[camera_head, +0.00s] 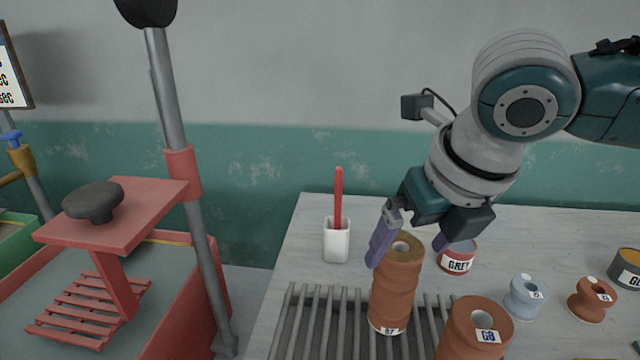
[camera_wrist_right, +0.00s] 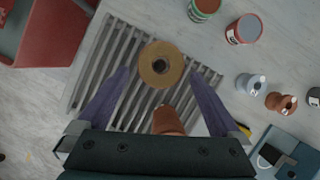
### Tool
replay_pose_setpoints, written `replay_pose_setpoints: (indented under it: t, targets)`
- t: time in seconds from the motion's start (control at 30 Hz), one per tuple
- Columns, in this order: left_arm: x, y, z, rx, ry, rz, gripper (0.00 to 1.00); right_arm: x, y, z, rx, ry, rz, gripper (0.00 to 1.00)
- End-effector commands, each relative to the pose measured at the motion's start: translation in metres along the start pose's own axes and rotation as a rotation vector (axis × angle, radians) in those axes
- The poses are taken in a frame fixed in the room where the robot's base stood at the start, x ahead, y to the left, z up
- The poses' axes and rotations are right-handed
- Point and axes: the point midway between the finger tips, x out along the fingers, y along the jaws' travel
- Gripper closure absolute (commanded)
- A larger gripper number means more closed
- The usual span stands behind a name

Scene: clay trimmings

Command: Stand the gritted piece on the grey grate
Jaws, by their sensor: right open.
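A tall ribbed brown clay piece (camera_head: 395,285) with a small number label stands upright on the grey grate (camera_head: 298,325). In the right wrist view the piece's round top (camera_wrist_right: 150,66) with a dark centre hole faces me. My right gripper (camera_head: 407,256) is open, its purple fingers on either side of the piece's upper part. In the wrist view there are gaps between the piece and both fingers. A shorter brown piece labelled G8 (camera_head: 465,330) is nearer the front, its base out of view. I cannot tell by surface which piece is gritted. My left gripper is not in view.
Behind stand a white cup (camera_head: 337,246) with a red handle and a red can marked GREY (camera_head: 457,262). A pale blue spool (camera_head: 522,300) and a brown spool (camera_head: 592,302) stand to the right. A red frame with a grey post (camera_head: 190,200) is at left.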

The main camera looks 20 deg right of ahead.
Motion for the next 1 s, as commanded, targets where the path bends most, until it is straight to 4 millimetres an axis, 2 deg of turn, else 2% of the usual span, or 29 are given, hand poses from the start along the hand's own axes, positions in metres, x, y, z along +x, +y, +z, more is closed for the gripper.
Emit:
replay_pose_setpoints:
  t: [0.03,0.1,0.3,0.43,0.53,0.63,0.7,0.77,0.83,0.9,1.0]
  targets:
    - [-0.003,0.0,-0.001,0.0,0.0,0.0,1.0,-0.014,0.0,0.002,-0.002,-0.003,0.001,0.0]
    - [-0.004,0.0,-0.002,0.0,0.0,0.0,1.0,-0.029,-0.001,0.002,0.0,-0.004,0.0,0.0]
    - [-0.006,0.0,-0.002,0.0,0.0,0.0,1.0,-0.056,0.0,0.001,0.0,-0.002,0.001,0.0]
    - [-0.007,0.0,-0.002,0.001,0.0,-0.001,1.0,-0.059,0.009,-0.006,0.052,0.004,0.02,0.0]
    - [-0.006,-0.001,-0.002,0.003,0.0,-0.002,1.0,-0.054,0.035,-0.026,0.234,0.022,0.08,0.0]
    - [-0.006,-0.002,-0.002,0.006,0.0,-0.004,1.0,-0.05,0.07,-0.057,0.592,0.069,0.163,0.0]
    - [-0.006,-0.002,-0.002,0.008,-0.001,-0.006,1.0,-0.049,0.087,-0.079,0.937,0.121,0.203,0.0]
    - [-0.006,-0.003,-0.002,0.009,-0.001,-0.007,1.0,-0.05,0.094,-0.097,1.258,0.167,0.211,0.0]
    - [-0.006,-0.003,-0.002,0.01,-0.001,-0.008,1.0,-0.05,0.092,-0.116,1.636,0.213,0.186,0.0]
    - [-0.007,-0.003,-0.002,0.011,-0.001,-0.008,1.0,-0.05,0.082,-0.136,1.989,0.232,0.13,0.0]
    - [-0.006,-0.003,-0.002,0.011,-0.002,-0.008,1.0,-0.05,0.061,-0.162,2.399,0.212,0.026,0.0]
